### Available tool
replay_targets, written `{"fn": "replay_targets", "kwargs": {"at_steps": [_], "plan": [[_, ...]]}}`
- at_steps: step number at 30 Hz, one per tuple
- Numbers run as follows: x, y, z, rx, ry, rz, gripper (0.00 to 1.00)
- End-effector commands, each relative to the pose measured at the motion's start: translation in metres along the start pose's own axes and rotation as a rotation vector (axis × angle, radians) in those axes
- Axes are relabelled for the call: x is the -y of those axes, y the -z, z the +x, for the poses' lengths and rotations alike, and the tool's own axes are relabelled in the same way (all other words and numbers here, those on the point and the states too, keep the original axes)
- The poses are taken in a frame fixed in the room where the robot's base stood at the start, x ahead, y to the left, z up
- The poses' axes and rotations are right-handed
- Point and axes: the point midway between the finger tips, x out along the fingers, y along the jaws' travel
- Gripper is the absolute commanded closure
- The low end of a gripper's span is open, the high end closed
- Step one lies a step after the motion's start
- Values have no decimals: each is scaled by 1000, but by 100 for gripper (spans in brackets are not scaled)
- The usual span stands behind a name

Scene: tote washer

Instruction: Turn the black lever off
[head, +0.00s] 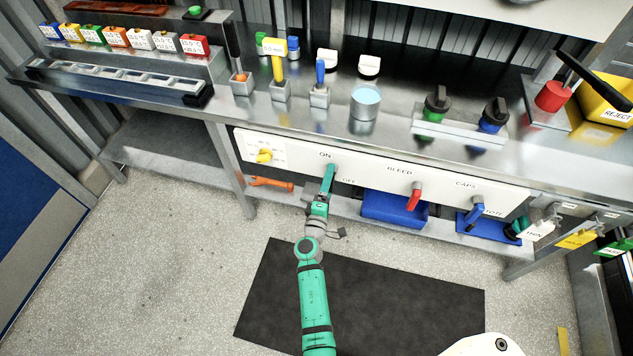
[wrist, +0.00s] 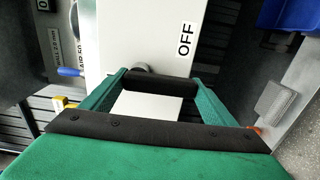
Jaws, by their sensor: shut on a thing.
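The black lever (wrist: 162,80) shows in the wrist view as a dark bar lying crosswise between the two green fingers of my gripper, with a round grey hub just behind its left end. My gripper (head: 328,180) is at the white front panel (head: 378,172), shut on the lever. In the head view the gripper covers the lever. The ON label (head: 325,155) is just above the gripper there, and the OFF label (head: 348,181) is to its right. The OFF label also shows in the wrist view (wrist: 185,40), beyond the bar. I cannot tell the lever's exact angle.
A red lever (head: 414,196) and a blue lever (head: 474,214) stand farther right on the panel, and a yellow knob (head: 264,156) at its left. A blue bin (head: 394,209) and an orange tool (head: 270,183) lie on the shelf below. The dark floor mat (head: 360,300) is clear.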

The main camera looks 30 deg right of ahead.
Motion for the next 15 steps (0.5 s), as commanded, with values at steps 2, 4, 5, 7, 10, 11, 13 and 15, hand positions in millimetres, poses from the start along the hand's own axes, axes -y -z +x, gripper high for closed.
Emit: {"fn": "replay_targets", "kwargs": {"at_steps": [2, 4, 5, 7, 10, 11, 13, 15], "plan": [[2, -5, 1, 5, 3, -10, 60], [2, -7, 1, 8, 3, -16, 60], [2, -8, 2, 9, 3, -18, 60], [2, -9, 2, 11, 3, -22, 60], [2, -9, 2, 11, 2, -24, 60], [2, -9, 2, 11, 2, -24, 60], [2, -9, 2, 11, 2, -24, 60], [2, -9, 2, 11, 2, -25, 60]]}}
